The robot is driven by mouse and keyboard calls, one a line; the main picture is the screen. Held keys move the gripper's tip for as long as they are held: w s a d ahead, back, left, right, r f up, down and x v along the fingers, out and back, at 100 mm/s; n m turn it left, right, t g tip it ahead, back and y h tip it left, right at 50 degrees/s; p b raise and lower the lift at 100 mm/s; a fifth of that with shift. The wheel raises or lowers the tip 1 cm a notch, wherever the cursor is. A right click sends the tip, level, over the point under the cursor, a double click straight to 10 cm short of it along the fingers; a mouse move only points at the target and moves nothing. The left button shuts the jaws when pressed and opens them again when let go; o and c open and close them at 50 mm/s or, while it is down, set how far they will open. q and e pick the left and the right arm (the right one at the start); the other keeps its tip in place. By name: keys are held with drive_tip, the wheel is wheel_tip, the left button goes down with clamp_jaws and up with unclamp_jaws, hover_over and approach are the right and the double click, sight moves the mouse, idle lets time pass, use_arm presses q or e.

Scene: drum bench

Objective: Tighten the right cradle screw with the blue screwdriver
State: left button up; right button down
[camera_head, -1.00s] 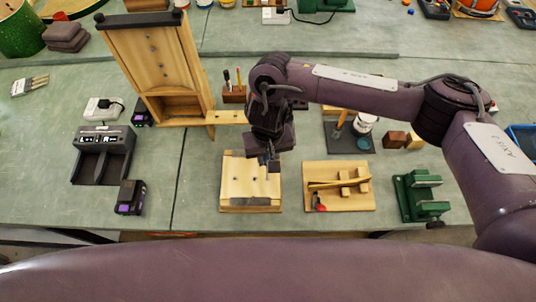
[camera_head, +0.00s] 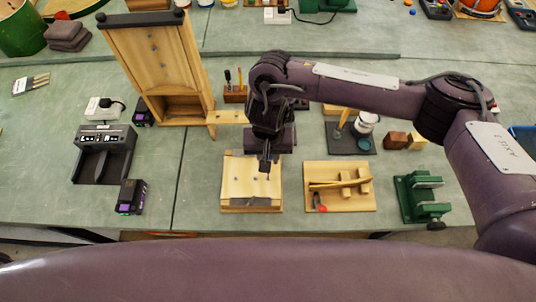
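A pale wooden board (camera_head: 238,180), which may hold the cradle, lies near the bench's front edge with a grey strip along its front. A small dark screw-like spot (camera_head: 267,177) shows on its right half. My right gripper (camera_head: 265,165) points down over the upper right part of this board. Its fingers are dark and small, so I cannot tell whether they hold anything. I cannot make out a blue screwdriver; a wooden tool block (camera_head: 235,96) behind holds a dark-handled and a yellow-handled tool. My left gripper is not in view.
A second wooden board (camera_head: 340,200) with sticks and a red-tipped tool lies to the right, then a green vise (camera_head: 421,197). A tall wooden frame (camera_head: 160,65) stands behind left. A charger (camera_head: 103,155) and battery packs (camera_head: 131,197) are at left.

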drive_tip(key=n, duration=0.4)
drive_tip(key=shift+d+n, duration=0.1)
drive_tip(key=shift+n, duration=0.3)
drive_tip(key=n, duration=0.4)
drive_tip(key=shift+w, duration=0.1)
drive_tip(key=n+b, duration=0.1)
drive_tip(key=n, duration=0.4)
drive_tip(key=shift+w+d, duration=0.1)
drive_tip(key=n, duration=0.3)
drive_tip(key=shift+b, duration=0.4)
drive_tip(key=shift+w+n, duration=0.1)
drive_tip(key=shift+n, duration=0.9)
